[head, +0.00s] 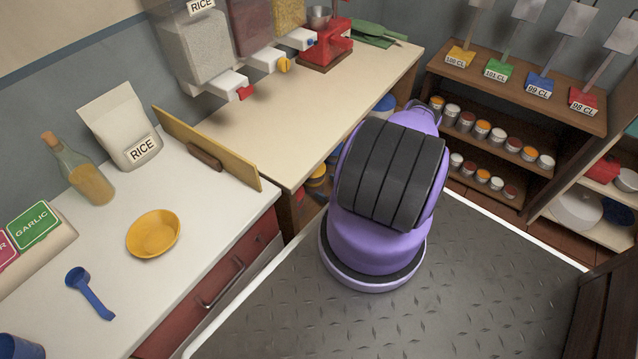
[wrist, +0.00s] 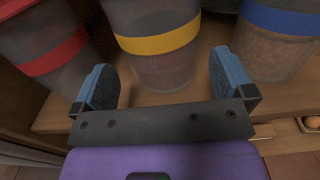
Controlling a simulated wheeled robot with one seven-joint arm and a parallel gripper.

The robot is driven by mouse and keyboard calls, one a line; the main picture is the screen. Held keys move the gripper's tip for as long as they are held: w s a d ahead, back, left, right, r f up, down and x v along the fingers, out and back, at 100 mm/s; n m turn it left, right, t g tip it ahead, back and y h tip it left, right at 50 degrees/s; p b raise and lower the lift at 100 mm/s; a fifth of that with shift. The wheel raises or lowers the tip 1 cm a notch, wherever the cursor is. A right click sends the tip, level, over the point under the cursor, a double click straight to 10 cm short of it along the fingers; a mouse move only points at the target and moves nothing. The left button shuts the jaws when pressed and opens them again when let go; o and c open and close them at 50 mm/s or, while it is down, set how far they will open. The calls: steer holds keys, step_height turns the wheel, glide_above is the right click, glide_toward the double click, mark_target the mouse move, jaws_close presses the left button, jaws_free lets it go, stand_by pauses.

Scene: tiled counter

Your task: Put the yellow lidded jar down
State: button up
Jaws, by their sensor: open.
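The yellow lidded jar (wrist: 165,70) is clear-walled with a yellow band and stands on a wooden shelf (wrist: 195,108) in the wrist view. My gripper (wrist: 162,72) is open, with one blue finger on each side of the jar. A gap shows between each finger and the jar wall, so the jar does not look clamped. The jar's upper part is cut off by the picture edge. In the head view my purple arm hides the gripper.
A red-banded jar (wrist: 45,55) stands close on the left and a blue-banded jar (wrist: 275,40) close on the right. In the head view, the counter (head: 325,105) carries dispensers, and a white cabinet top holds a yellow bowl (head: 153,233) and a blue scoop (head: 88,292).

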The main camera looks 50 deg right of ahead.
steer(key=s, duration=0.7)
steer(key=shift+d, duration=0.25)
